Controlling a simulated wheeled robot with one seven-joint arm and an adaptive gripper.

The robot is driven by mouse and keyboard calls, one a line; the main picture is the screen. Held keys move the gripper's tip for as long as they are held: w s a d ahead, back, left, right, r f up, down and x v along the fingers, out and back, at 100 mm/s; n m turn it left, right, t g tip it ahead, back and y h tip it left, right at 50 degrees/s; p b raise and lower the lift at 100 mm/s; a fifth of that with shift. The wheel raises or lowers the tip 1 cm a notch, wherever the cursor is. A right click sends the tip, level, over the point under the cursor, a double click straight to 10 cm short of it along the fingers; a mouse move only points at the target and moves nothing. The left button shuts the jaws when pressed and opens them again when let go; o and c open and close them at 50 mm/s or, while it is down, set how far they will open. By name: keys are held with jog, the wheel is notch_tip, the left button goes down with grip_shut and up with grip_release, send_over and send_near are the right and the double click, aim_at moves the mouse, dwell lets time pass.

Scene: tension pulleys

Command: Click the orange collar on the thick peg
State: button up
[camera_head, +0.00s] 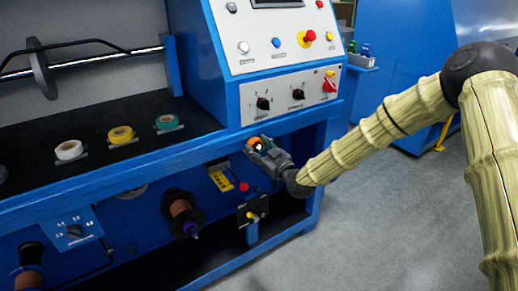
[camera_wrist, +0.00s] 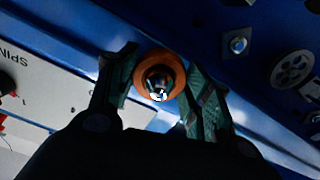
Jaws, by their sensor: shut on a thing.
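An orange collar (camera_wrist: 140,76) sits between the fingers of my gripper (camera_wrist: 160,84) in the wrist view. My gripper is shut on it, one dark green finger on each side. A dark round part with a shiny metal end shows in the collar's opening; I cannot tell whether it is the thick peg. In the head view, my gripper (camera_head: 262,150) is at the machine's blue front, just below the control panel, with a bit of the orange collar (camera_head: 253,142) showing at its tip. The gripper covers whatever lies directly behind it, and I cannot clearly pick out the thick peg.
The control panel (camera_head: 285,92) is close above my gripper. Below are a red knob (camera_head: 244,187), a black plate with a yellow knob (camera_head: 252,212) and a brown spool (camera_head: 181,208). White, yellow and teal rolls lie on the black shelf (camera_head: 95,165). Open floor lies to the right.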

jog(key=o, duration=1.1)
jog(key=v, duration=1.2)
